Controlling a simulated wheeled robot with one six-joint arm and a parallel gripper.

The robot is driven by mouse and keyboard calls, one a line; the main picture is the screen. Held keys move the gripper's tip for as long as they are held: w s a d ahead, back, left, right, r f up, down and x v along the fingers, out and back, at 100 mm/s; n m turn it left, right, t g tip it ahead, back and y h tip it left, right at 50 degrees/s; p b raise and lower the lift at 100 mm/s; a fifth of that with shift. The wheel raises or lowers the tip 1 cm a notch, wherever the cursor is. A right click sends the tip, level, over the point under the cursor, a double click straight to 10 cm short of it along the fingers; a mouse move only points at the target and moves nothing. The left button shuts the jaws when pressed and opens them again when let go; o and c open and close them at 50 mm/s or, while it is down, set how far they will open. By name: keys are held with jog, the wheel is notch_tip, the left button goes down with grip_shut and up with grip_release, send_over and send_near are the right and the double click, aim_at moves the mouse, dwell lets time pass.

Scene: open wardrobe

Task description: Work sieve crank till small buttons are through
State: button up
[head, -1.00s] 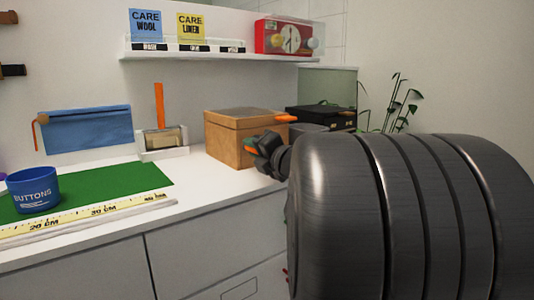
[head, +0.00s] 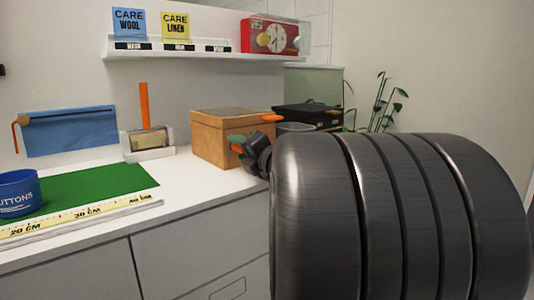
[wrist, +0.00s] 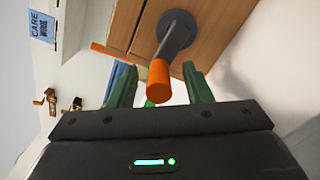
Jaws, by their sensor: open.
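The sieve is a wooden box (head: 222,140) on the white counter, with an orange piece (head: 270,117) at its top right. In the wrist view, the wooden box (wrist: 205,35) fills the top, and a dark crank arm on a round hub carries an orange crank knob (wrist: 158,82) pointing toward me. My gripper (wrist: 160,90) has its green fingers apart, one on each side of the knob; I cannot tell whether either touches it. In the head view my gripper (head: 240,143) is at the box's front right, partly hidden by my arm. The buttons inside the box are not visible.
A blue cup marked BUTTONS (head: 18,195) stands on a green mat (head: 110,182) at left, behind a ruler (head: 85,215). A brush stand (head: 147,145) is left of the box. A dark box (head: 310,115) and a plant (head: 380,105) are at right. A shelf (head: 200,52) hangs above.

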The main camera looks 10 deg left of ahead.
jog(key=p+v, duration=0.4)
jog(key=v, duration=0.9)
jog(key=shift+d, duration=0.15)
jog(key=shift+s, duration=0.1)
